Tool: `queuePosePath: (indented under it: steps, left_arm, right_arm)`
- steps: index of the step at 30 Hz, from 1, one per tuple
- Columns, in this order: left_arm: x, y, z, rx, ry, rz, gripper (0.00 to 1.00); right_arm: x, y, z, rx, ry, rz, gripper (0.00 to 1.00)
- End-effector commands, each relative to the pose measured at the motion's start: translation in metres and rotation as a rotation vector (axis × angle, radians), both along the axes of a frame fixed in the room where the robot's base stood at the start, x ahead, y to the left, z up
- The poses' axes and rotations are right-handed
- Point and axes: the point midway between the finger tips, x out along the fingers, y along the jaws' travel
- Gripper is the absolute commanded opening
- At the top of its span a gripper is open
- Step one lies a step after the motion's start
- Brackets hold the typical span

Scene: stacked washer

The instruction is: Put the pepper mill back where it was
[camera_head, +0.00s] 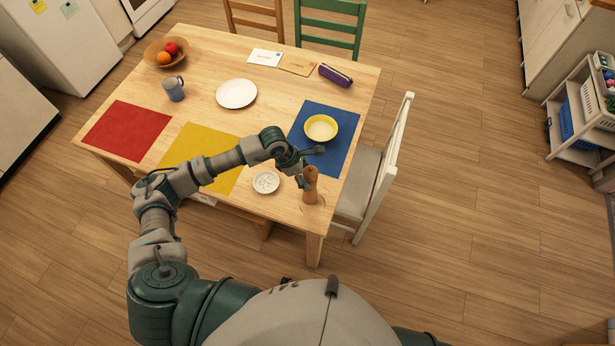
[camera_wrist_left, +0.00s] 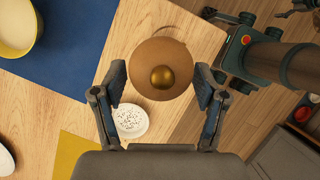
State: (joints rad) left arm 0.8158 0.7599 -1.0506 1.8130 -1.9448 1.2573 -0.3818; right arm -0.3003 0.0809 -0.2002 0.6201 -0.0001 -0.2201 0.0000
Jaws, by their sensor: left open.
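The brown wooden pepper mill (camera_head: 311,190) stands upright near the table's front right corner, and a thin ring outline shows on the wood around its foot. In the wrist view I look down on its round top and brass knob (camera_wrist_left: 162,77). My left gripper (camera_head: 304,174) is at the mill's upper part. In the wrist view my left gripper (camera_wrist_left: 160,88) is open, one finger on each side of the mill's top; I cannot tell whether either finger touches it.
A small speckled white dish (camera_head: 265,182) lies just left of the mill. A yellow bowl (camera_head: 320,128) sits on the blue mat (camera_head: 340,155) behind it. A white chair (camera_head: 375,180) stands at the table's right side. The wooden table (camera_head: 205,105) has bare patches between the items.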

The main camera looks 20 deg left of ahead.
Motion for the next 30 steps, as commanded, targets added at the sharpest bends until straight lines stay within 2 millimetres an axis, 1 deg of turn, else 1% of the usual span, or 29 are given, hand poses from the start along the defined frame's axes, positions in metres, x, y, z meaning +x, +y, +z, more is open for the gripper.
queuePosePath:
  steps: [6,9,12,15,19,30]
  left_arm:
    - [-0.005,0.02,0.046,0.001,-0.005,0.001,0.72]
    - [-0.008,0.027,0.065,0.001,-0.004,0.001,0.72]
    - [-0.01,0.033,0.08,0.001,-0.002,0.001,0.72]
    - [-0.011,0.037,0.09,0.0,-0.002,0.001,0.72]
    - [-0.013,0.039,0.095,0.0,0.0,-0.001,0.72]
    - [-0.013,0.039,0.095,0.0,0.0,-0.001,0.72]
  right_arm:
    - [0.0,0.0,-0.005,0.0,0.001,0.0,0.74]
    - [-0.001,0.0,-0.007,0.0,0.001,0.0,0.74]
    - [-0.001,0.0,-0.008,0.0,0.001,0.0,0.74]
    - [-0.001,0.0,-0.009,0.0,0.001,0.0,0.74]
    - [-0.001,0.0,-0.009,0.0,0.001,-0.001,0.74]
    - [-0.001,0.0,-0.009,0.0,0.001,0.0,0.74]
